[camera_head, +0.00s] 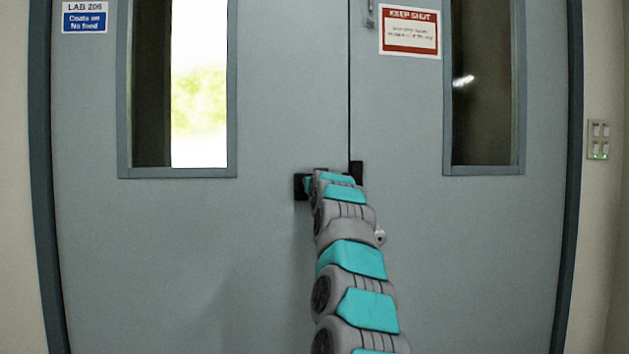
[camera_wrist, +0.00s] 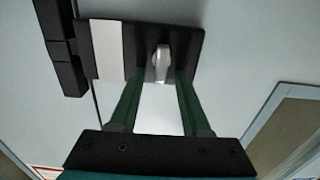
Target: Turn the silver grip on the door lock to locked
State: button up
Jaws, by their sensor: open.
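The silver grip (camera_wrist: 161,64) sits on a black lock plate (camera_wrist: 193,50) on the door, in the wrist view. Its long side runs roughly up and down in that picture. My gripper (camera_wrist: 161,74) is open, with one green finger on each side of the grip. The fingertips reach the plate area; I cannot tell whether they touch the grip. In the head view, my arm hides the grip and most of the lock; a dark end of the lock plate (camera_head: 300,187) shows to the left of my gripper.
The grey double doors (camera_head: 270,120) have tall windows (camera_head: 200,90). A red-and-white sign (camera_head: 409,30) is on the right leaf. A switch panel (camera_head: 598,139) is on the right wall.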

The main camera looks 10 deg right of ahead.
grip_shut()
dwell(0.3)
dwell(0.3)
